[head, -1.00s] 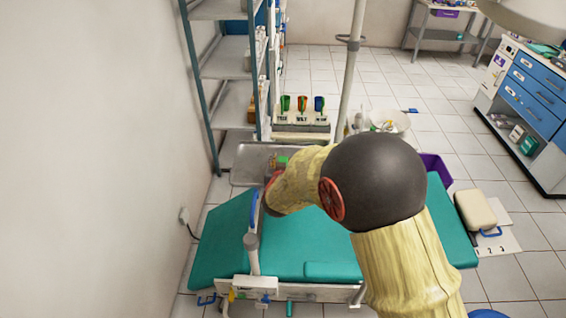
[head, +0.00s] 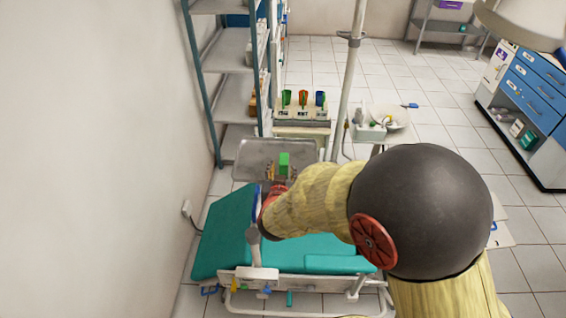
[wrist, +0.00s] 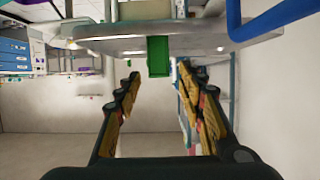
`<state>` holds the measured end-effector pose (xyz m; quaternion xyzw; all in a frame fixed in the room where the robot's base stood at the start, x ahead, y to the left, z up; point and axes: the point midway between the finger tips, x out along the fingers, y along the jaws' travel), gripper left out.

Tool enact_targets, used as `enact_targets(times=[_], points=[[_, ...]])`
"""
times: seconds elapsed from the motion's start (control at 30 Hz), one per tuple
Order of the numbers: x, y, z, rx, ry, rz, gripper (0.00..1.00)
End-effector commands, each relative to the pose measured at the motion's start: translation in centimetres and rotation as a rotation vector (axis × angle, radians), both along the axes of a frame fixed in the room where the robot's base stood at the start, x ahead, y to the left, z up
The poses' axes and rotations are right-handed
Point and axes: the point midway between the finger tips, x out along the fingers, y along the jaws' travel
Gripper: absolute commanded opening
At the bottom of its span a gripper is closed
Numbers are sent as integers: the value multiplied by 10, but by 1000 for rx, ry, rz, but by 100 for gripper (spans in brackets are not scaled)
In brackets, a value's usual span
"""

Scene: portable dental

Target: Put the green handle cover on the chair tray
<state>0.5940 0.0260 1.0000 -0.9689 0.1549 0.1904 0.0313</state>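The green handle cover (head: 284,160) shows as a small upright green block at the grey metal chair tray (head: 249,152), beyond the teal chair. In the wrist view the cover (wrist: 158,57) overlaps the edge of the tray (wrist: 110,46). My gripper (head: 281,172) is at the near side of the tray, partly hidden by my arm. In the wrist view my gripper (wrist: 159,73) has its fingers spread, with the cover in line with the gap. Clear space shows on both sides of the cover, so the fingers do not grip it. Whether the cover rests on the tray is unclear.
The teal chair (head: 225,225) lies below my arm. A pole (head: 347,90) rises right of the tray. A stand with several coloured items (head: 303,112) is behind it. A shelf rack (head: 232,95) and wall are left. A blue tube (wrist: 265,20) runs near the tray.

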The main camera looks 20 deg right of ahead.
Motion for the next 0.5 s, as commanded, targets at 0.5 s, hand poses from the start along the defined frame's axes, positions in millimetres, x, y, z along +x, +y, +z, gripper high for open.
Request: enact_targets(times=[0.5], points=[[-51, 52, 102, 218, 167, 304, 39]])
